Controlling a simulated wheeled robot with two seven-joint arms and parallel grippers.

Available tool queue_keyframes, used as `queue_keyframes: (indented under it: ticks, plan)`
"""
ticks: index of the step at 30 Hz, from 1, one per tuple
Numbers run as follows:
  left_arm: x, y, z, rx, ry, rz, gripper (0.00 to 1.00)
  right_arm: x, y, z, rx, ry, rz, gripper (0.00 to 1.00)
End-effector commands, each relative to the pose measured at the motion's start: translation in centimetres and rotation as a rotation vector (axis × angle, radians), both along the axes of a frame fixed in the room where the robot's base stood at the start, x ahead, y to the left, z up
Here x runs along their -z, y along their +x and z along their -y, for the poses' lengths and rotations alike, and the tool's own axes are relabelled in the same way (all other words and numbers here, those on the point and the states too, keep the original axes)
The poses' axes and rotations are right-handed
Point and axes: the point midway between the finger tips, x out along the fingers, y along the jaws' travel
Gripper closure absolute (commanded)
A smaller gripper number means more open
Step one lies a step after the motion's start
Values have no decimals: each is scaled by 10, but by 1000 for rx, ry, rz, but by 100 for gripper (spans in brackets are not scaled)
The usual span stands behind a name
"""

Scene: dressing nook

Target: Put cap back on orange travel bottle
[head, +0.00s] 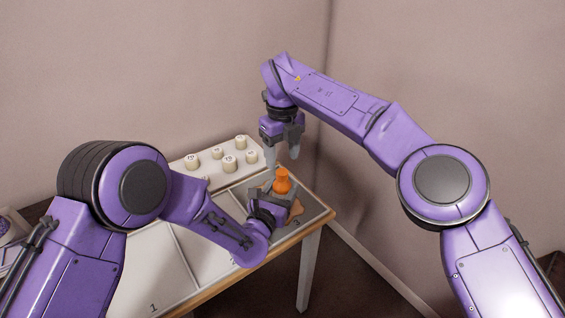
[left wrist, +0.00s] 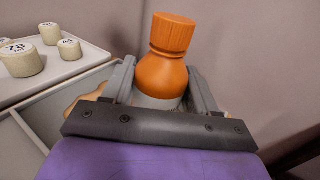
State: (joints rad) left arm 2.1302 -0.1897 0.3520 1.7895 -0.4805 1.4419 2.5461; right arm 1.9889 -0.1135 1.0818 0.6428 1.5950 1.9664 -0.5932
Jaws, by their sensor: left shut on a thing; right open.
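The orange travel bottle (head: 282,187) stands upright at the right end of the table, and its rounded body shows large in the left wrist view (left wrist: 164,77). A ribbed orange cap (left wrist: 173,32) sits on top of its neck; whether it is fully tightened I cannot tell. My left gripper (head: 274,195) is shut on the bottle's lower body, one finger on each side. The bottle's base is hidden by the gripper. My right gripper (head: 283,154) is open and empty, pointing down just above the cap, apart from it.
A white tray (head: 203,181) with several numbered cream weights stands behind the bottle to the left. The table (head: 150,262) has numbered panels, clear at front left. A tan shape (head: 297,209) lies beside the bottle. Walls close off the back and right.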

Motion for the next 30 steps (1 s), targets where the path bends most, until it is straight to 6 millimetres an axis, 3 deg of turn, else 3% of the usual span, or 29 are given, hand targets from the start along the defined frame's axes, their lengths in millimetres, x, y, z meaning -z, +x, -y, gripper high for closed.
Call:
queue_keyframes:
  ticks: [6, 15, 16, 18, 26, 30]
  plan:
    - [0, 0, 0, 0, 0, 1, 100, -28, 1, -1, -1, 1, 1, 39]
    - [0, 0, 0, 0, 0, 1, 100, -32, 0, 0, -1, 0, -1, 39]
    - [0, 0, 0, 0, 0, 1, 32, -32, 0, 0, -1, 1, -1, 39]
    - [0, 0, 0, 0, 0, 1, 12, -31, 0, 0, -1, 1, -2, 39]
    - [0, 0, 0, 0, 0, 0, 12, -31, 0, 0, -1, 1, -2, 39]
    - [1, -10, -5, 0, 0, 0, 12, -28, 0, 0, -1, 1, -2, 39]
